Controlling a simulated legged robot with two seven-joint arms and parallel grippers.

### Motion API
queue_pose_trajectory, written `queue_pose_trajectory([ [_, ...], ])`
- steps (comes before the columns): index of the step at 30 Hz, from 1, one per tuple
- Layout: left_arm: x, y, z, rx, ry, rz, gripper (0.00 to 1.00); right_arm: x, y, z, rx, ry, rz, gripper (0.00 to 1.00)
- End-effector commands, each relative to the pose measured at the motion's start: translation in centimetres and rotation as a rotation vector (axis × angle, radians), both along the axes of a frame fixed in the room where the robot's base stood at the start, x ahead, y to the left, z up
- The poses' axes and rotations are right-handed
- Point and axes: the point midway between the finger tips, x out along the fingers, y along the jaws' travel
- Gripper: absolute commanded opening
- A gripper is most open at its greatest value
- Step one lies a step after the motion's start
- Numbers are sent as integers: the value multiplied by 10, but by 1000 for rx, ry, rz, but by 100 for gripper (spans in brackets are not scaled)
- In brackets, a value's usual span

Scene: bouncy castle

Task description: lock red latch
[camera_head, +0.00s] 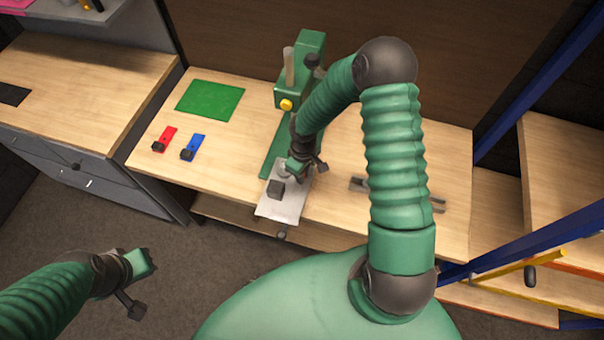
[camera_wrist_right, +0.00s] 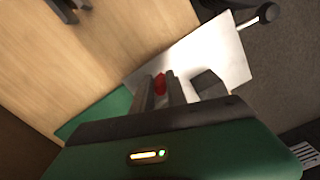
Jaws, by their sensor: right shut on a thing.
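A small red piece (camera_wrist_right: 159,83), seemingly the red latch, shows between the two fingers of my right gripper (camera_wrist_right: 160,92) in the right wrist view. The gripper is shut on it, at a grey metal plate (camera_wrist_right: 222,55). In the head view my right gripper (camera_head: 291,176) is over the far end of this plate (camera_head: 283,207), and the hand and arm hide the red piece. A dark block (camera_head: 275,190) is on the plate beside the gripper. My left gripper (camera_head: 140,266) is over the floor at lower left, away from the table; its jaws are unclear.
A green press-like machine (camera_head: 306,62) with a yellow knob stands behind the plate. A green mat (camera_head: 209,102), a red-and-black piece (camera_head: 165,138) and a blue-and-black piece (camera_head: 193,147) lie to the left. A grey metal part (camera_head: 357,184) lies right of the plate.

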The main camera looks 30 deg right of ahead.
Motion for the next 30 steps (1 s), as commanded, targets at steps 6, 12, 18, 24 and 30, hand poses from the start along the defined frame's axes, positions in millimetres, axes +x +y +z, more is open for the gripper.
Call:
queue_pose_trajectory([
  [6, 0, 0, -1, 0, 0, 0, 0, -5, -2, -4, -3, 14, -4, 32],
  [12, 0, 0, -1, 0, 0, 0, 0, -5, -1, -4, -1, 12, -3, 40],
  [18, 0, 0, 6, 0, 0, 0, 0, -5, -1, 4, -3, 13, -4, 40],
  [24, 0, 0, 23, 0, 0, 0, 0, -3, -1, 24, -3, 6, -3, 40],
  [30, 0, 0, 39, 0, 0, 0, 0, -3, -1, 42, -2, 3, -3, 40],
])
